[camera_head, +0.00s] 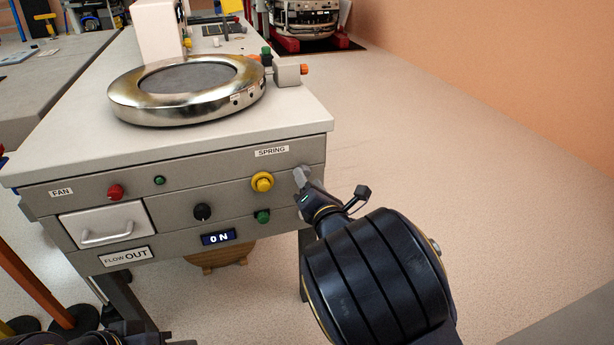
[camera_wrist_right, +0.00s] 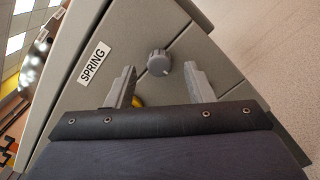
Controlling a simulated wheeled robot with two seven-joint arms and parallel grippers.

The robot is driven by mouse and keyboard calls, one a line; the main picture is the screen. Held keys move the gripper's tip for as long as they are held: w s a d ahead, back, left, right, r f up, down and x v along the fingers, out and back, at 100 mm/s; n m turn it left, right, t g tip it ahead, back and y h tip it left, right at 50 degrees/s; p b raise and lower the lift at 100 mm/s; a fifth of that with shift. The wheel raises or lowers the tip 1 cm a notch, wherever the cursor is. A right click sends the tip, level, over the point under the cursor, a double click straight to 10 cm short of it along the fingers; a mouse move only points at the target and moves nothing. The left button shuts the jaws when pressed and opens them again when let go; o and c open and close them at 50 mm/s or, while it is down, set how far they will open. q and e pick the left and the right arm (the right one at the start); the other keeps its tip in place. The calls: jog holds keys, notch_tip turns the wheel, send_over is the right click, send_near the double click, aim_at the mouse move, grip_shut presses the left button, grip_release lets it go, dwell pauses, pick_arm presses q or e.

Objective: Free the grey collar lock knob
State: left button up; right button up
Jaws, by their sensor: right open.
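The grey knob (camera_wrist_right: 159,62) is a ribbed round knob on the grey cabinet panel, near the SPRING label (camera_wrist_right: 94,62) in the right wrist view. My right gripper (camera_wrist_right: 160,72) is open, with one finger on each side of the knob in that view. I cannot tell whether either finger touches it.
The cabinet front carries a yellow knob (camera_head: 262,182), a black knob (camera_head: 202,212), a green button (camera_head: 262,216), a red button (camera_head: 116,191) and a drawer (camera_head: 103,226). A shiny metal ring (camera_head: 187,112) lies on top. Open floor (camera_head: 420,140) is to the right.

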jog(key=p+v, duration=0.1)
jog(key=v, duration=0.4)
jog(key=shift+s+d, duration=0.1)
jog(key=shift+s, duration=0.15)
jog(key=s+d+f+m+g+h, duration=0.1)
jog(key=s+d+f+m+g, duration=0.2)
jog(key=d+m, duration=0.4)
jog(key=s+d+f+m+g+h, duration=0.25)
jog(key=d+m, duration=0.35)
jog(key=m, duration=0.4)
jog(key=s+d+r+m+g+y, duration=0.1)
jog(key=s+d+r+m+g, duration=0.15)
jog(key=s+m, duration=0.75)
jog(key=s+d+r+m+g+y, duration=0.1)
jog(key=s+d+m+g, duration=0.3)
jog(key=s, duration=1.1)
notch_tip(320, 180, up, 33)
jog(key=a+m+p, duration=0.1)
jog(key=p, duration=3.2)
jog(key=shift+a, duration=0.15)
